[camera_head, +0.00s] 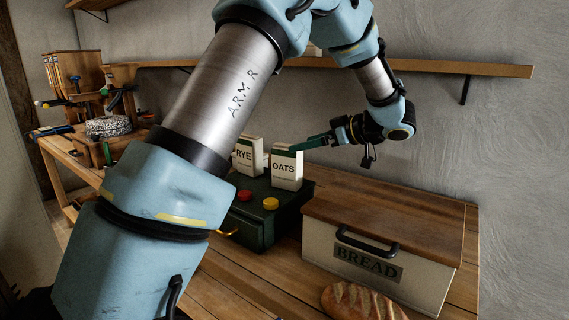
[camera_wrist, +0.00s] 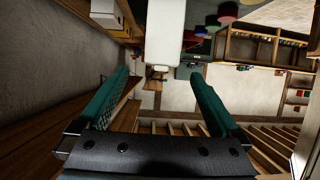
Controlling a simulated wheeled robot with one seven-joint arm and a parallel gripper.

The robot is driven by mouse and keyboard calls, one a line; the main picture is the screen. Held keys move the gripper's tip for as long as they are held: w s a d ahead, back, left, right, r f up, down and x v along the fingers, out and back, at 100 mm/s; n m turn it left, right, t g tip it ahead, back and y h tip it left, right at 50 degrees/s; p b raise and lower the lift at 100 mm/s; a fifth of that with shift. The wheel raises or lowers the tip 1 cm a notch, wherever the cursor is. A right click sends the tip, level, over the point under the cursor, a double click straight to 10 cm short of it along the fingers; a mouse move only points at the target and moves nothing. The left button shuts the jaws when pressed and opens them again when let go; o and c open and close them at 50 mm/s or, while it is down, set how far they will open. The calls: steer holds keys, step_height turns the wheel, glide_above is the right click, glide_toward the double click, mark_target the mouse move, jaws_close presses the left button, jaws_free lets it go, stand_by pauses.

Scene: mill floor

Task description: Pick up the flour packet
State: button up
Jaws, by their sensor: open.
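Two white packets with dark green tops stand upright on a dark green box (camera_head: 262,187). The left packet (camera_head: 247,157) reads RYE and the right packet (camera_head: 287,171) reads OATS; I see no label reading flour. My gripper (camera_head: 296,146) has green fingers pointing left, at the upper part of the OATS packet. In the wrist view my gripper (camera_wrist: 159,76) is open and empty, its fingers spread wide. A plain white packet (camera_wrist: 165,35) shows ahead between the fingertips, probably OATS. Whether a finger touches it I cannot tell.
A red knob (camera_head: 244,195) and a yellow knob (camera_head: 270,203) are on the green box. A bread bin (camera_head: 385,250) stands to the right, with a loaf (camera_head: 362,302) in front. A wall shelf (camera_head: 440,68) runs above. Tools (camera_head: 85,105) crowd the left bench.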

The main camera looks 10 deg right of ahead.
mark_target(278, 151)
steer(key=p+x, duration=0.1)
steer(key=x, duration=0.4)
steer(key=shift+a, duration=0.15)
steer(key=shift+w+a+f+p, duration=0.2)
steer(key=shift+w+a+p, duration=0.2)
steer(key=shift+a, duration=0.05)
steer(key=p+x, duration=0.1)
steer(key=x, duration=0.2)
steer(key=shift+w+a+f, duration=0.1)
steer(key=shift+a+f, duration=0.05)
steer(key=shift+a, duration=0.05)
steer(key=shift+w+f, duration=0.15)
steer(key=shift+a, duration=0.1)
jaws_close()
